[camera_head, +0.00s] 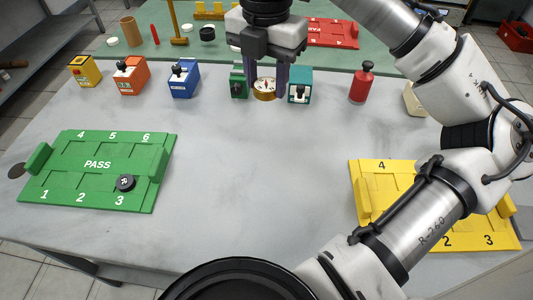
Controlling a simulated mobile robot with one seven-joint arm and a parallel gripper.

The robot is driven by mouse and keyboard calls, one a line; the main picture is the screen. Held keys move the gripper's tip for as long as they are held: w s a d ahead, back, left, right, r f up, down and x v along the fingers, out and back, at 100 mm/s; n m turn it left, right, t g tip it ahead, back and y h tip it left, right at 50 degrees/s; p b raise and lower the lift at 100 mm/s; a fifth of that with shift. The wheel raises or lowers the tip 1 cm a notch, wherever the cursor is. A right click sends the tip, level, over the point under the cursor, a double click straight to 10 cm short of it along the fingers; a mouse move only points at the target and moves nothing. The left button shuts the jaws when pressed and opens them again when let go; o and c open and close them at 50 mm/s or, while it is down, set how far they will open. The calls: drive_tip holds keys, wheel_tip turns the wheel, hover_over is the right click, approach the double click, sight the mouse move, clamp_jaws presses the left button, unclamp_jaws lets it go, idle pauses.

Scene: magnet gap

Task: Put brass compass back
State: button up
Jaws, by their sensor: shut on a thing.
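The brass compass (264,89) is a small round disc with a brass rim and a pale face with a red mark. My gripper (266,93) points down with its two dark purple fingers on either side of the compass and is shut on it. They are over the back part of the grey table, between a green block (238,82) and a teal block (300,86). Whether the compass touches the table I cannot tell.
A blue (183,79), an orange (131,76) and a yellow block (85,71) stand left, a red weight (362,83) right. A yellow tray (366,184) lies partly behind my arm. The table's middle is clear.

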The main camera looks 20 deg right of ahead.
sight(266, 160)
wheel_tip(266, 160, down, 19)
drive_tip(key=shift+f+b, duration=0.15)
drive_tip(key=shift+b, duration=1)
drive_tip(key=shift+f, duration=0.15)
drive_tip(key=o, duration=1)
wheel_tip(266, 160, up, 12)
drive_tip(key=shift+r+p, duration=0.2)
drive_tip(key=shift+p, duration=0.45)
drive_tip(key=shift+s, duration=0.1)
